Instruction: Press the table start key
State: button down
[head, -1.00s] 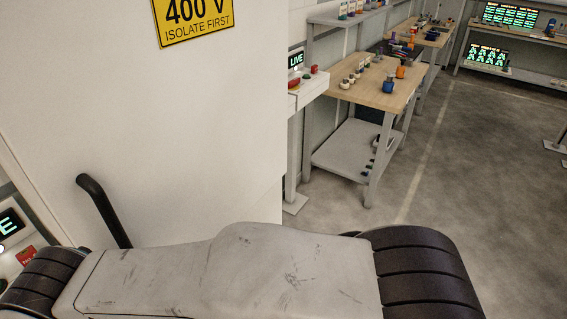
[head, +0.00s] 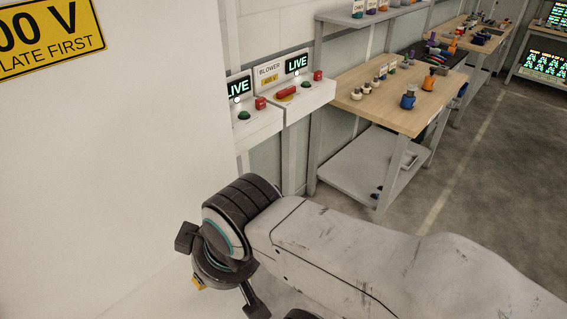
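Two pale control boxes stand along the wall left of the bench in the head view. The nearer box (head: 262,122) has a LIVE screen (head: 239,88), a green button (head: 243,115) and a red button (head: 260,103). The farther box, labelled BLOWER (head: 268,70), has a LIVE screen (head: 299,64), a green button (head: 306,84), a red button (head: 318,75) and a red handle (head: 286,92). I cannot tell which button is the table start key. My gripper (head: 222,272) is at the lower left, below and apart from the boxes, with its dark fingers spread and nothing visible between them.
A large white cabinet (head: 110,150) with a yellow 400 V sign (head: 50,38) fills the left. A wooden bench (head: 425,110) with small bottles and tools stands right of the boxes, with a lower shelf (head: 370,165). The floor (head: 500,190) at the right is clear.

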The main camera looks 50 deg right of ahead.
aim_at(243, 115)
jog(key=i+l+z, duration=0.15)
jog(key=l, duration=0.2)
jog(key=l+z, duration=0.15)
jog(key=l, duration=0.2)
jog(key=i+l+z, duration=0.1)
jog(key=l, duration=0.25)
jog(key=i+l+z, duration=0.15)
jog(key=l, duration=0.15)
